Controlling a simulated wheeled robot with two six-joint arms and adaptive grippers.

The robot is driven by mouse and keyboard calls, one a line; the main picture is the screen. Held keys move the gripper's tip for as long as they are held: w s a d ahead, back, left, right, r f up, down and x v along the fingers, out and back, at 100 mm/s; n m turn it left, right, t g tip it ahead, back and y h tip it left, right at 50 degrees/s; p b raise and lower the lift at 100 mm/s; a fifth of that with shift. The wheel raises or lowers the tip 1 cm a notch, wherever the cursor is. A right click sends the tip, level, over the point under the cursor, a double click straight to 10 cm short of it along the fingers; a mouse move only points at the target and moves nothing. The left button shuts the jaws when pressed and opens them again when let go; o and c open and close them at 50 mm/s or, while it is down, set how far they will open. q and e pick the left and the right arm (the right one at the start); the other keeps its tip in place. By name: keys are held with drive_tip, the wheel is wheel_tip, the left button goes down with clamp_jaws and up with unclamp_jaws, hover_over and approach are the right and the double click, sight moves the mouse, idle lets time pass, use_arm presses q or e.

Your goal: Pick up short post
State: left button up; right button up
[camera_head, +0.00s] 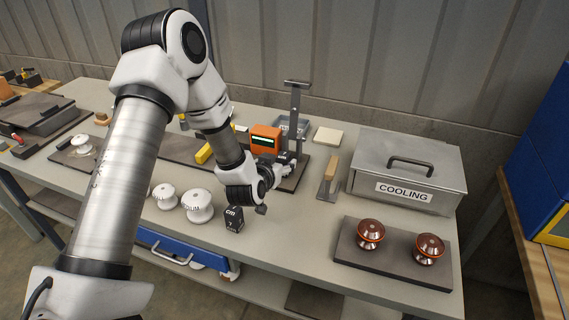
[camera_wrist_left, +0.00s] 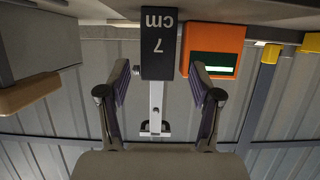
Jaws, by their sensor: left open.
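No part is plainly labelled as the short post. My right gripper is out of view.
An orange box (camera_head: 264,138) stands by the stand. A wooden-handled tool (camera_head: 329,178) and the "COOLING" box (camera_head: 408,175) are to the right. Two brown insulators (camera_head: 371,234) sit on a dark plate (camera_head: 393,264) at the right front. The table between is clear.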

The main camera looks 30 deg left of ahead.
sight(281, 162)
use_arm(q)
drive_tip(key=x, duration=0.3)
drive_tip(key=shift+w+d+f, duration=0.1)
drive_tip(key=shift+w+f, duration=0.25)
drive_tip(key=shift+s+r, duration=0.1)
drive_tip(key=shift+s, duration=0.05)
drive_tip(key=shift+s+r, duration=0.1)
drive_tip(key=shift+s, duration=0.05)
drive_tip(key=shift+c, duration=1.4)
clamp_jaws()
